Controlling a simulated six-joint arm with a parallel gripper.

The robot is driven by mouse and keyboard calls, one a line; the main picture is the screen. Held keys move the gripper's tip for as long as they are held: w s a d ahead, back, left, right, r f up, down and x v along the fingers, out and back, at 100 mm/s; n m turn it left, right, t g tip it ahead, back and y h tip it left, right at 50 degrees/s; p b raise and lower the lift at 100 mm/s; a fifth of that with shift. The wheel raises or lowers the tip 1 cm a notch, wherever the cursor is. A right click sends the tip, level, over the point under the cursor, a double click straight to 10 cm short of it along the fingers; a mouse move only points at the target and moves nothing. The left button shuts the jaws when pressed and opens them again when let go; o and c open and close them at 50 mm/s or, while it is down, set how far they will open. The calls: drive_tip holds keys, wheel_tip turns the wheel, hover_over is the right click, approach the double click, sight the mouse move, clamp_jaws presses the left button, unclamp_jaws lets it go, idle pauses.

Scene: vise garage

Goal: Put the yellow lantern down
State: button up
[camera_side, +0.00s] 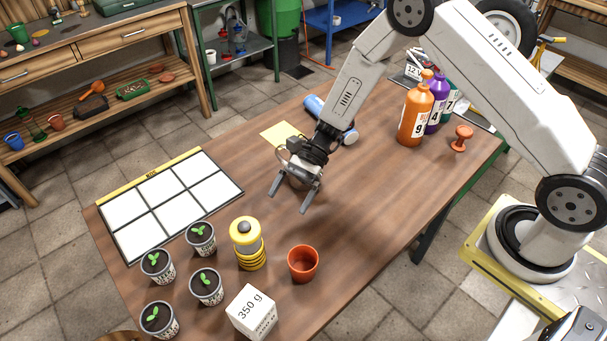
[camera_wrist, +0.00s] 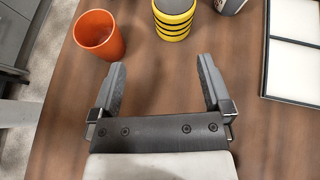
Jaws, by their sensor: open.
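The yellow lantern (camera_side: 247,243) stands upright on the wooden table, between the seedling pots and an orange pot. Its ringed yellow-and-black part also shows at the top of the wrist view (camera_wrist: 174,17), beyond my fingertips. My gripper (camera_side: 291,197) is open and empty above the table, behind and to the right of the lantern in the side view. In the wrist view my gripper (camera_wrist: 162,75) has its two fingers spread with only bare tabletop between them. Nothing touches the lantern that I can see.
The orange pot (camera_side: 303,264) stands right of the lantern, also seen in the wrist view (camera_wrist: 99,35). A white 350 g box (camera_side: 252,312), several seedling pots (camera_side: 206,286) and a white grid tray (camera_side: 242,190) are close by. Numbered bottles (camera_side: 414,115) stand far right. The table's middle is clear.

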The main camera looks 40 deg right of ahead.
drive_tip(key=s+d+r+n+t+h, duration=0.5)
drive_tip(key=s+d+r+n+h, duration=0.7)
drive_tip(key=d+n, duration=0.2)
drive_tip(key=shift+d+r+n+t, duration=0.25)
drive_tip(key=shift+d+n+t, duration=0.05)
drive_tip(key=shift+d, duration=0.5)
